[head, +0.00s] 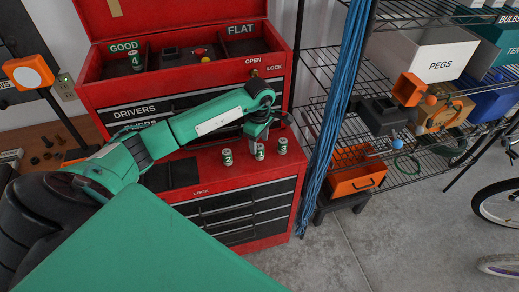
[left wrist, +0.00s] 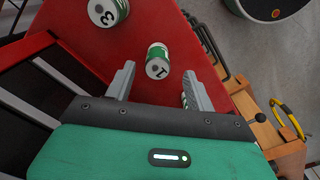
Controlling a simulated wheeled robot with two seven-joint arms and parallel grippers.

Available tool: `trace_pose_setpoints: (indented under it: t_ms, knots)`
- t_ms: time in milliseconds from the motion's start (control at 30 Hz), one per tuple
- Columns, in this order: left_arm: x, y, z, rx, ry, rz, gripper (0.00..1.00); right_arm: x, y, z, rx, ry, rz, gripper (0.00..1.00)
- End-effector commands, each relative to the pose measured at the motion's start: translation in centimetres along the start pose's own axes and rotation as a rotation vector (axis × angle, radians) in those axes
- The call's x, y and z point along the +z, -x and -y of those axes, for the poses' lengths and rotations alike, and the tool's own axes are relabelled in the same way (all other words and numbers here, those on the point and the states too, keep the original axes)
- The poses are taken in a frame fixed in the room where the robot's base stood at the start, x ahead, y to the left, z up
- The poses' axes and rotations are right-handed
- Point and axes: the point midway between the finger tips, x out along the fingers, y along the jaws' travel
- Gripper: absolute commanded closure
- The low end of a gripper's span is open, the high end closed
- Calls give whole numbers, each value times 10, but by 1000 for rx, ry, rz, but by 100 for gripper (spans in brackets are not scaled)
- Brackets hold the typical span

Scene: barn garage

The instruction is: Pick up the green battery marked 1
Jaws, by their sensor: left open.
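The green battery marked 1 (left wrist: 157,62) stands on the red top of the tool chest in the left wrist view, its label and white end facing the camera. My left gripper (left wrist: 158,74) is open, with its fingers either side of this battery's near end; I cannot tell if they touch it. In the head view the left gripper (head: 258,137) points down over the middle battery (head: 259,153), whose number is partly hidden. A battery marked 2 (head: 227,158) stands to the left. My right gripper is not seen.
The red tool chest (head: 250,182) has an upper tray with GOOD and FLAT sections; a battery marked 4 (head: 136,62) stands in GOOD. A blue cable bundle (head: 338,110) hangs to the right. Wire shelves (head: 410,165) hold bins beyond it.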

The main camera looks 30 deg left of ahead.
Motion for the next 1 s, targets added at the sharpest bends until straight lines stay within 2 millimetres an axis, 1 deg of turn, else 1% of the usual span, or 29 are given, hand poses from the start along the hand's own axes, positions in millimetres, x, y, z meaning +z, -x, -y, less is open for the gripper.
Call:
trace_pose_setpoints:
  t_ms: [33, 200, 333, 533, 567, 700, 767, 800, 1000]
  knots:
    - [0, -2, -1, -4, 1, 2, 45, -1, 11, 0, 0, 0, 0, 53]
    - [0, -25, -2, -3, 2, 3, 45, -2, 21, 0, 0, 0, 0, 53]
    - [-1, -34, -3, 0, 1, 1, 45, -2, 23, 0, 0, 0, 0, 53]
    - [-1, -36, -3, 1, 1, 0, 45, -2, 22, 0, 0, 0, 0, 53]
    - [-1, -36, -3, 1, 1, 0, 49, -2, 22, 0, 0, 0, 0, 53]
    - [-1, -36, -3, 1, 1, 0, 77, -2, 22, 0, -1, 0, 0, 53]
    - [-1, -36, -3, 1, 1, 0, 88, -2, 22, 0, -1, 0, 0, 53]
    - [-1, -36, -3, 1, 1, 0, 96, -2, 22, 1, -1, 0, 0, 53]
    - [-1, -35, -4, 2, 1, 0, 97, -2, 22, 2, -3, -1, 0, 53]
